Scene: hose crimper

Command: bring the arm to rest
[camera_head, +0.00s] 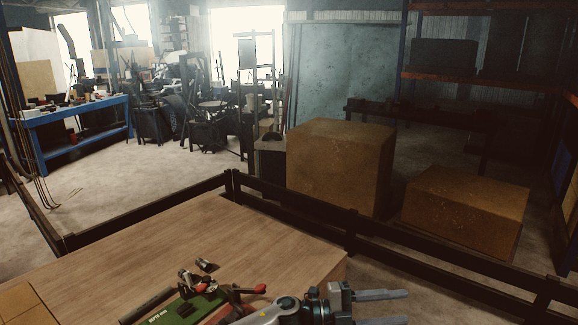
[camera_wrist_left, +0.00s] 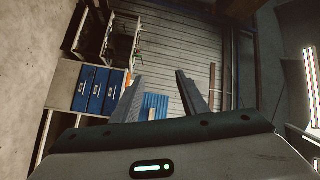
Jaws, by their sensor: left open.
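My left gripper (camera_head: 406,307) is at the bottom of the head view, right of the table's edge, with its two grey fingers apart and pointing right. Nothing shows between them. In the left wrist view the fingers (camera_wrist_left: 160,76) also stand apart and empty, facing the room. The green hose crimper (camera_head: 187,310) with red-ended handles sits on the wooden table (camera_head: 150,250), partly cut off by the frame and partly behind my left arm. A small metal fitting (camera_head: 206,264) lies on the table behind the crimper. My right gripper is not in view.
A dark railing (camera_head: 290,215) runs behind the table. Beyond it stand two brown boxes, one tall (camera_head: 340,165) and one low (camera_head: 466,210). A blue workbench (camera_head: 75,125) is far left. The table's left and back surface is largely clear.

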